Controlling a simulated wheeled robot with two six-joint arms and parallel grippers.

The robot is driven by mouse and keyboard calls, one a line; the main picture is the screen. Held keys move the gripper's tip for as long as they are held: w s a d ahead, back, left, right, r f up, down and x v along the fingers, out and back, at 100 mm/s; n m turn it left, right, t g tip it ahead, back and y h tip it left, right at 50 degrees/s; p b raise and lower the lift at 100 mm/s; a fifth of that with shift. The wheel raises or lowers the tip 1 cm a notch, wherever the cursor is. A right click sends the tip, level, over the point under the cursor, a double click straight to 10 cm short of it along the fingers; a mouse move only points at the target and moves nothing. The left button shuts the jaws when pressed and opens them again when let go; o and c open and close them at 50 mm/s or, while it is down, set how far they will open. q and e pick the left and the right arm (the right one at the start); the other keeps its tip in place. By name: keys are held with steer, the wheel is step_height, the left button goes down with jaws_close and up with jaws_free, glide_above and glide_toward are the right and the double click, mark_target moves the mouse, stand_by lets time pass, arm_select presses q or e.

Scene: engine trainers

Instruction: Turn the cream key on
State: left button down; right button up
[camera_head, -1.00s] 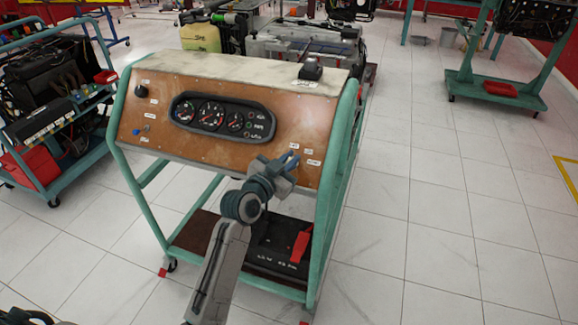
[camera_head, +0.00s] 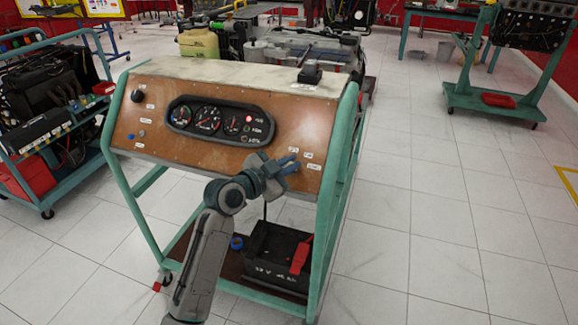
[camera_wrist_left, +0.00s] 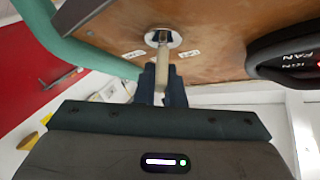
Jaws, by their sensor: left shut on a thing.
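The cream key (camera_wrist_left: 162,52) sits in a round, light-coloured lock (camera_wrist_left: 163,37) on the brown panel (camera_head: 105,125) of the trainer. My left gripper (camera_head: 288,163) is at the panel's lower right. In the left wrist view the gripper (camera_wrist_left: 162,82) is shut on the key, with its dark fingers on either side of it. The fingers hide part of the key, and the gripper covers the lock in the head view. A red lamp (camera_head: 248,119) is lit beside the gauges (camera_head: 207,118). My right gripper is not in view.
Small white labels (camera_head: 312,167) sit beside the lock. A green frame (camera_head: 337,155) edges the panel. A black battery box (camera_head: 276,252) stands on the lower shelf.

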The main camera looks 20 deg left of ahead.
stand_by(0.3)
arm_select(q)
steer(key=c, duration=1.5)
jaws_free()
